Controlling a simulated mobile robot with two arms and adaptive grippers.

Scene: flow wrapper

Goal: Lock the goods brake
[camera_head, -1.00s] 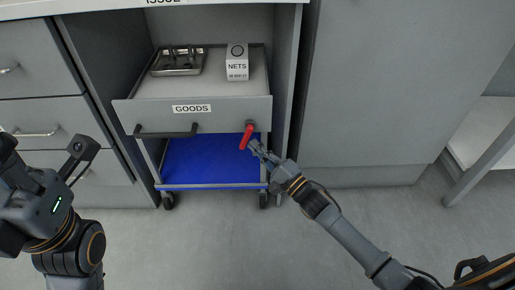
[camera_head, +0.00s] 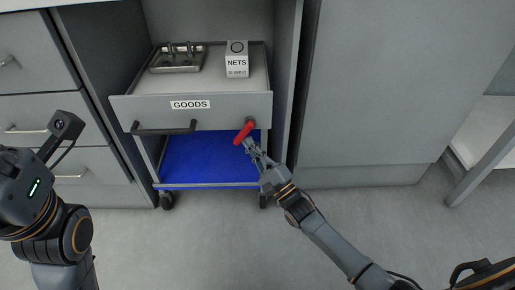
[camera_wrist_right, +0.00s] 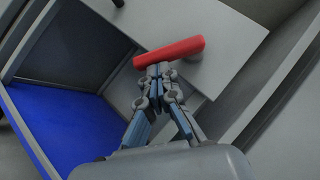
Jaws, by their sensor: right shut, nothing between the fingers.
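The goods brake is a red lever (camera_head: 243,132) at the right of the grey drawer front marked GOODS (camera_head: 222,117). It slants down and to the left from its pivot. In the right wrist view the red lever (camera_wrist_right: 170,52) lies across just beyond my fingertips. My right gripper (camera_head: 249,147) is shut and empty, with its tips at the lever's lower side; the right wrist view shows the closed tips (camera_wrist_right: 159,70) touching or almost touching it. My left gripper (camera_head: 55,135) is at the left edge, away from the cart; its fingers cannot be made out clearly.
The cart's top holds a metal tray (camera_head: 177,58) and a white NETS box (camera_head: 237,60). A dark handle (camera_head: 165,130) is on the drawer front. A blue lower shelf (camera_head: 205,160) is below. Cabinet walls stand close on both sides; open floor (camera_head: 180,245) lies in front.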

